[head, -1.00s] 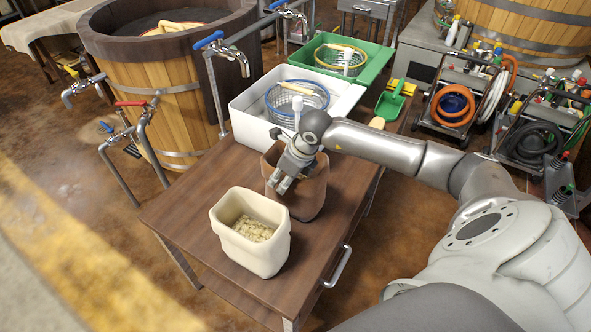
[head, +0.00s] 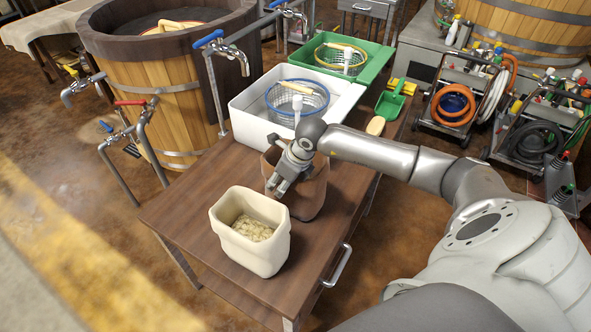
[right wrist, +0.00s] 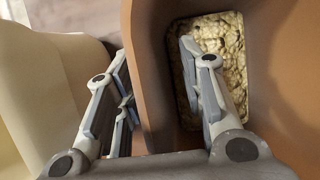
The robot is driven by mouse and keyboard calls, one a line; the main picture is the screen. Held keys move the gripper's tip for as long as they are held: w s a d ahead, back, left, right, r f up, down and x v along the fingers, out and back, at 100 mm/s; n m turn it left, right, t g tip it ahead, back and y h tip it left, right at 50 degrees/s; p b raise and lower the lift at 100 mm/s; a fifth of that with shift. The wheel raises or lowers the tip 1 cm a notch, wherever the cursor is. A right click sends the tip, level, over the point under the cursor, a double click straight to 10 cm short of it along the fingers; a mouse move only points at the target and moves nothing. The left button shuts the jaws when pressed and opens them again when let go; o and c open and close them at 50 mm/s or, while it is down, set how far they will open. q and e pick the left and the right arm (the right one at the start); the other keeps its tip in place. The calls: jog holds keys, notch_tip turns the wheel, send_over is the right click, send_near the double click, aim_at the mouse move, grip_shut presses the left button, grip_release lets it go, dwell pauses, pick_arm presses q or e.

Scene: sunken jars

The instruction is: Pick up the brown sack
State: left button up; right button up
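The brown sack (head: 309,194) stands upright and open-topped on the wooden table, behind and right of a cream sack (head: 263,258). My right gripper (head: 276,186) is at its near left rim. In the right wrist view, the brown sack's wall (right wrist: 150,60) lies between the fingers of my right gripper (right wrist: 155,50). One finger is inside over pale lumpy contents (right wrist: 220,45), the other outside in the gap beside the cream sack (right wrist: 45,90). The fingers are spread, with no clear grip on the wall. My left gripper is not in view.
The wooden table (head: 190,215) has bare top at its left. A white tub (head: 247,125) with a blue-rimmed basket stands behind the brown sack. A green tub (head: 375,62) and green scoop (head: 390,102) are farther back. A tap post rises by the table's far left edge.

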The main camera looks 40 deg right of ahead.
grip_shut()
dwell(0.3)
jog(key=shift+w+r, duration=0.1)
jog(key=shift+r, duration=0.05)
dwell(0.3)
